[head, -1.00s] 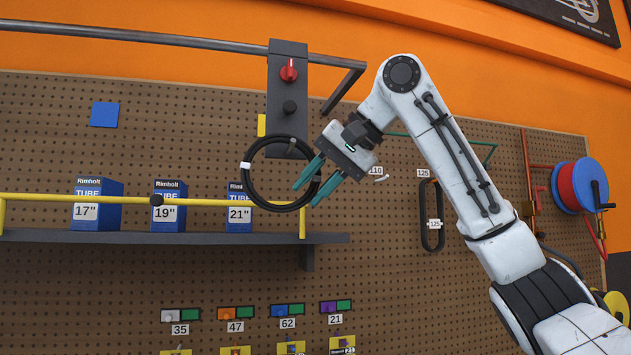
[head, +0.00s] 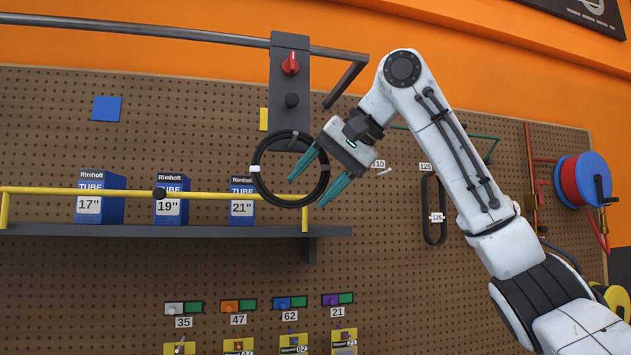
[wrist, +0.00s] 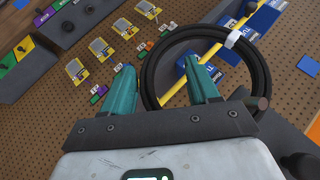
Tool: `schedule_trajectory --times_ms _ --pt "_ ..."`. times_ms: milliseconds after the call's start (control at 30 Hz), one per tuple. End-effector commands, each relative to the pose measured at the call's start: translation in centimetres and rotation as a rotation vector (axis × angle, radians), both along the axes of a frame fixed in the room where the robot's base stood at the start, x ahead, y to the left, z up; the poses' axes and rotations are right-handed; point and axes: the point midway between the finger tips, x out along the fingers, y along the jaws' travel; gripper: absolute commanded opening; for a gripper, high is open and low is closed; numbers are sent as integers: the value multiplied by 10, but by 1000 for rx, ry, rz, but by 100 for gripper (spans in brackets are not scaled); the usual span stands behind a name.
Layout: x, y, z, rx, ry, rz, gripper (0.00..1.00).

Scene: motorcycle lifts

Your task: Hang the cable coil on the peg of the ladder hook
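The black cable coil (head: 288,203) with a white tag hangs as a ring below the ladder hook's dark plate (head: 282,118). In the wrist view the peg's round end (wrist: 257,103) overlaps the upper part of the coil (wrist: 148,75), with the peg apparently through the ring. My gripper (head: 307,191) is open around the coil's right-hand strand. In the wrist view my gripper (wrist: 157,64) has one finger inside the ring and one outside, with gaps to the strand.
Left and below are a shelf (head: 180,231), a yellow rail (head: 60,191) and blue tube boxes (head: 122,190). Another oval black loop (head: 427,205) hangs to the right.

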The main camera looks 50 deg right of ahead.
Motion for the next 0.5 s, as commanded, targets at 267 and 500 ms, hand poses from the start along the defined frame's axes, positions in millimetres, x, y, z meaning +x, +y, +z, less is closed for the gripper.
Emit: schedule_trajectory --times_ms 267,500 --pt "-2 -1 2 0 -2 -2 60" --pt "-25 -5 23 0 -5 -3 60"
